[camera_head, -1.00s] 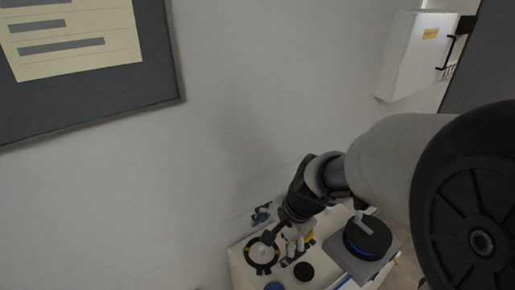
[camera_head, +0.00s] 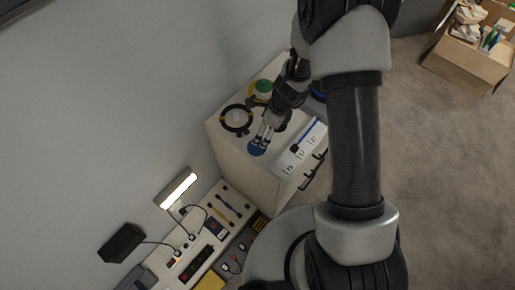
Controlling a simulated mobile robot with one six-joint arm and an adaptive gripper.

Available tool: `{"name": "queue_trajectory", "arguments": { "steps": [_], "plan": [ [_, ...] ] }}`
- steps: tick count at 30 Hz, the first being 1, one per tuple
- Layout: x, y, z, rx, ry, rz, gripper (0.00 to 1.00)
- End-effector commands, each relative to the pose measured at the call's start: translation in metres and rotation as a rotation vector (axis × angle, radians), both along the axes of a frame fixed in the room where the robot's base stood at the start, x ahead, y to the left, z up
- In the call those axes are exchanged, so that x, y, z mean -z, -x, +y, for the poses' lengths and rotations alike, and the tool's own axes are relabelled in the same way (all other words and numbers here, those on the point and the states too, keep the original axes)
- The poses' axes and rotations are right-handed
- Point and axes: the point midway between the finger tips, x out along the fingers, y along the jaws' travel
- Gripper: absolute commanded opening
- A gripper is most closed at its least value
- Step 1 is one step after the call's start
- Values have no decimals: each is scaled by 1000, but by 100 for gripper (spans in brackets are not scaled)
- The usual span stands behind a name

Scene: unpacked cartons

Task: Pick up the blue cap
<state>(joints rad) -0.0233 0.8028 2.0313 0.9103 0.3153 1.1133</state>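The blue cap (camera_head: 256,148) is a flat, round blue thing on top of the white cabinet, near its front left edge. My gripper (camera_head: 263,141) points down at the cap from above and behind it. Its light grey fingers look spread, with nothing seen between them. The fingertips overlap the upper edge of the cap in the picture. I cannot tell whether they touch it.
A black ring (camera_head: 225,119) around a pale piece lies left of my gripper. A green-topped round thing (camera_head: 263,86) stands behind. A white labelled strip (camera_head: 299,151) is at the cabinet's right. Below is a bench with tools and a lit lamp (camera_head: 178,189).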

Motion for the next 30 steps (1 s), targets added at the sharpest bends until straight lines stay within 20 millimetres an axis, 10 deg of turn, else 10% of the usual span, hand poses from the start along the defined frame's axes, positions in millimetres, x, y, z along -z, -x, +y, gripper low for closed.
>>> {"name": "queue_trajectory", "arguments": {
  "steps": [6, 30],
  "plan": [
    [46, -4, 11, -2, 0, 0, 84],
    [108, -2, 26, -3, 0, -2, 84]
  ]
}}
